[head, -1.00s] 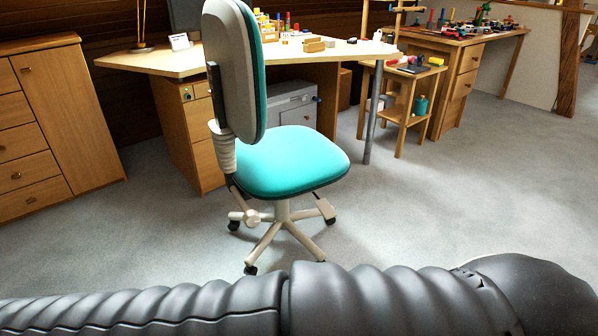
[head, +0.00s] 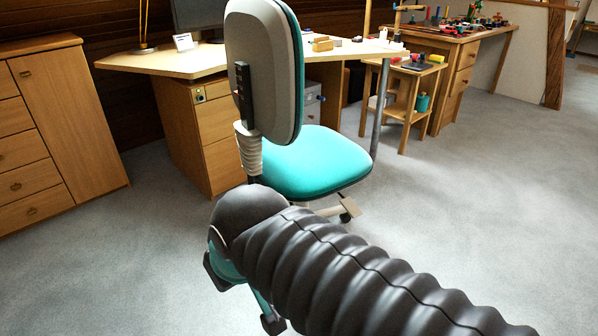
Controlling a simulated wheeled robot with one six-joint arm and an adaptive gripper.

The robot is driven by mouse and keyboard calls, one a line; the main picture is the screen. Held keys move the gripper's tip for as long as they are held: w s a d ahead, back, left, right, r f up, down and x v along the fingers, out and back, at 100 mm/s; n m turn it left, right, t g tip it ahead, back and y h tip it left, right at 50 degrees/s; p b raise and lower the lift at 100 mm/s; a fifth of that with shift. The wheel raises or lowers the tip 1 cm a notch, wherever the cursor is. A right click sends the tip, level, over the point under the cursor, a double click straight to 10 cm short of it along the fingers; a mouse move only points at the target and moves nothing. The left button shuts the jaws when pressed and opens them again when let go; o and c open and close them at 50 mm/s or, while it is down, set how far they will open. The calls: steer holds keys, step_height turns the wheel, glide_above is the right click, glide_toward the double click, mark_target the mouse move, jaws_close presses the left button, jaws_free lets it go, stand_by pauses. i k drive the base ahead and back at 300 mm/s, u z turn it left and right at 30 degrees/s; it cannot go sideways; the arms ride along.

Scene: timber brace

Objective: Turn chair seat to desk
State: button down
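The office chair has a teal seat (head: 315,165) and a tall grey backrest (head: 262,75) with teal padding on its far side. The backrest shows mostly its rear face, and the seat extends right and away from me. The desk (head: 170,62) stands behind the chair, with its top partly hidden by the backrest. My dark ribbed arm crosses the lower right and hides most of the chair's base. My gripper (head: 243,298) is at the lower left end of the arm, in front of the chair. Its black fingertips look spread, with nothing seen between them. Contact with the chair cannot be told.
A wooden cabinet (head: 60,130) stands at the left. A small wooden stand (head: 405,105) and a workbench (head: 460,60) with toys are at the back right. A grey post (head: 380,110) supports the desk's right end. The carpet (head: 480,210) at right is clear.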

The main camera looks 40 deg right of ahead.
mark_target(321, 163)
steer(key=z, duration=0.1)
steer(key=i, duration=1)
steer(key=u, duration=0.05)
